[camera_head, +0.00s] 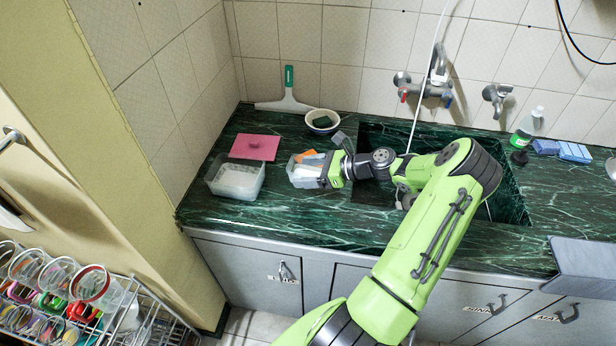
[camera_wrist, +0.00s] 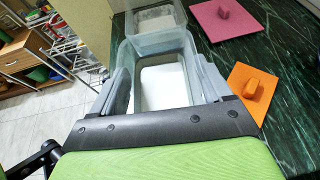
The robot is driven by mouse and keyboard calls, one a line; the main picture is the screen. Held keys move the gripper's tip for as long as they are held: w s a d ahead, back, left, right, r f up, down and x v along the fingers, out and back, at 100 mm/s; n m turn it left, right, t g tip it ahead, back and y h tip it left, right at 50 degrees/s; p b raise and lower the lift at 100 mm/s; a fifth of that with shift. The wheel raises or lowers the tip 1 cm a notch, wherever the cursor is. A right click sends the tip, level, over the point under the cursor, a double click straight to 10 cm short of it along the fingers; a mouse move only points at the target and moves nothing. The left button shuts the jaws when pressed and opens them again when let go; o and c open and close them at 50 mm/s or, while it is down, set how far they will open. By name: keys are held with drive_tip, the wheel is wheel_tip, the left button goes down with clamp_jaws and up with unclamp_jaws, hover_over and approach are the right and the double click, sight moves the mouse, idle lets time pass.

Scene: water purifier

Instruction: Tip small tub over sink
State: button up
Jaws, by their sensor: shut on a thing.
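The small clear tub (camera_head: 303,174) is at the left of the sink, over the dark green counter. It also shows in the wrist view (camera_wrist: 164,84), with white in its bottom; I cannot tell whether that is liquid. My gripper (camera_head: 327,170) is shut on the tub, with one finger on each side of it in the wrist view (camera_wrist: 161,88). The tub looks roughly upright; whether it touches the counter is unclear. The sink (camera_head: 520,200) is to the right of my gripper, partly hidden by my arm.
A second clear tub (camera_head: 236,180) with whitish content stands left of the held one. A pink lid (camera_head: 254,147) and an orange lid (camera_wrist: 252,92) lie on the counter. A bowl (camera_head: 322,121) and a squeegee (camera_head: 287,100) are behind. Taps (camera_head: 425,90) are on the wall.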

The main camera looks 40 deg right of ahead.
drive_tip(key=shift+r, duration=0.65)
